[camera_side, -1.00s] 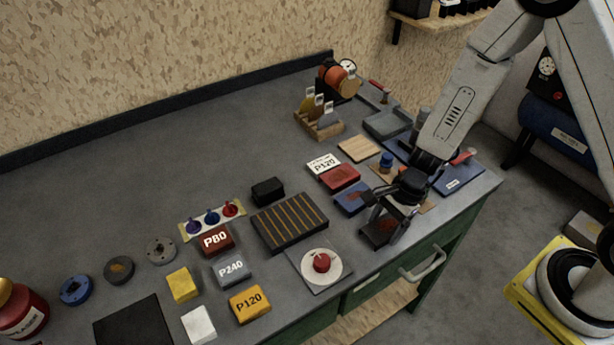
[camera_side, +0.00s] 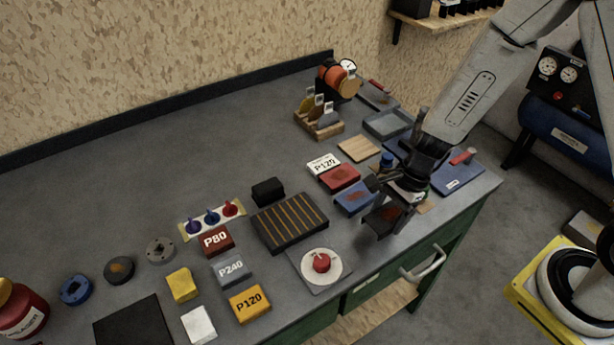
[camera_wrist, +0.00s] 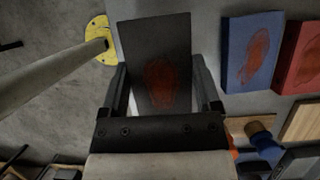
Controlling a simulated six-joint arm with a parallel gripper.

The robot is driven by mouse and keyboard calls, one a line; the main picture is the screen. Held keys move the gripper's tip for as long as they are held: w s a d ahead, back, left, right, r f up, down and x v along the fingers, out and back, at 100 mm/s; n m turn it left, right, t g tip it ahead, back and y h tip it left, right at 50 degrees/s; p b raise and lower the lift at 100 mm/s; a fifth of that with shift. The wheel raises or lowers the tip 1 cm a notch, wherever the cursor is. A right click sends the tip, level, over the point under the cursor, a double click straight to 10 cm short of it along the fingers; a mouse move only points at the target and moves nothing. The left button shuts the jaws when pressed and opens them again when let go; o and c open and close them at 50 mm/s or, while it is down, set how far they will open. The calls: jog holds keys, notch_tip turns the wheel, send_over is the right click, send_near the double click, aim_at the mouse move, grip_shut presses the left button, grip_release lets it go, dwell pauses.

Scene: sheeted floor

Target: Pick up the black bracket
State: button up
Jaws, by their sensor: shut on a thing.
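The black bracket (camera_side: 387,213) is a dark flat-faced piece with a rusty red patch, near the front right edge of the bench. In the wrist view the bracket (camera_wrist: 150,40) fills the space between the two fingers, its red patch facing the camera. My gripper (camera_side: 380,220) is shut on it, one finger along each side; the fingers also show in the wrist view (camera_wrist: 158,75). The bracket seems a little above the bench, though its underside is hidden.
A blue block (camera_side: 351,199) and a red block (camera_side: 340,178) with a dark red patch lie close to the left. A white dish (camera_side: 338,268) on a grey plate and a striped dark block (camera_side: 290,222) are further left. The bench's front edge is close by.

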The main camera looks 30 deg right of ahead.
aim_at(389, 215)
jog(key=shift+r, duration=3.3)
jog(key=shift+a, duration=0.1)
